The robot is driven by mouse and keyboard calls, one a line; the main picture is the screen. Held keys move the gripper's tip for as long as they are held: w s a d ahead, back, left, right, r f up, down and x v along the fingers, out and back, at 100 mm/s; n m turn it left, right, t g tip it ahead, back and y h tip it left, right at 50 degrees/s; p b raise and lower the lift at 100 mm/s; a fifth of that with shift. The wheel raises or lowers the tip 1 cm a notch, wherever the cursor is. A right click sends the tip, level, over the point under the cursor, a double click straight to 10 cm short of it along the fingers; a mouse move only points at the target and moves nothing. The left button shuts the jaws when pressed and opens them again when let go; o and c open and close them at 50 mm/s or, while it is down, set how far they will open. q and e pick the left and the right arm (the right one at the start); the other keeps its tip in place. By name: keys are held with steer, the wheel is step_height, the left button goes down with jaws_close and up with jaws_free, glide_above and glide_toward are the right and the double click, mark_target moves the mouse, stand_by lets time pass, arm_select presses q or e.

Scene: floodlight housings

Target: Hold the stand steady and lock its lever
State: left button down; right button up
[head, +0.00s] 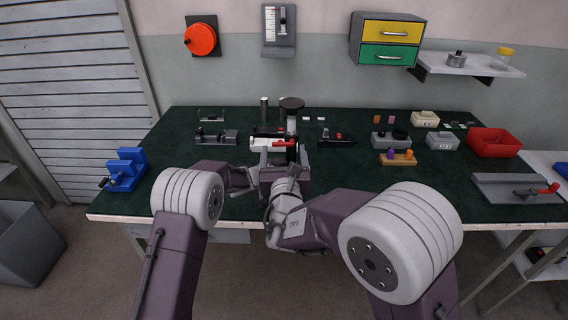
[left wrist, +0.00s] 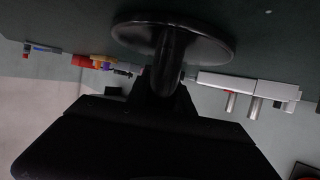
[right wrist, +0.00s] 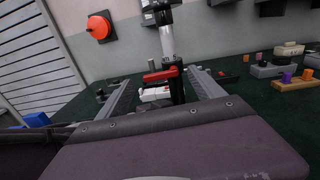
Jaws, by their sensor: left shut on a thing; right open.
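The stand (head: 292,122) has a black round top, a pale column and a dark clamp, and it is upright on the green bench. Its red lever (head: 284,143) sticks out to the left at the clamp and also shows in the right wrist view (right wrist: 160,75). My right gripper (head: 284,153) is open, its fingers apart on either side of the lever in its wrist view. My left gripper (head: 249,177) is shut low beside it, partly hidden by the right one. The left wrist view, upside down, shows a black disc and post (left wrist: 167,60) at that gripper. The stand's foot is hidden in the head view.
A white block (head: 262,142) lies just behind the right gripper. A blue holder (head: 125,170) is at the left, a grey fixture (head: 216,137) at back left. A peg block (head: 398,158) and red bin (head: 494,142) are at the right.

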steer(key=s, duration=0.9)
steer(key=shift+s+d, duration=0.2)
steer(key=shift+d, duration=0.1)
arm_select(q)
steer(key=c, duration=1)
jaws_free()
steer(key=shift+c, duration=0.2)
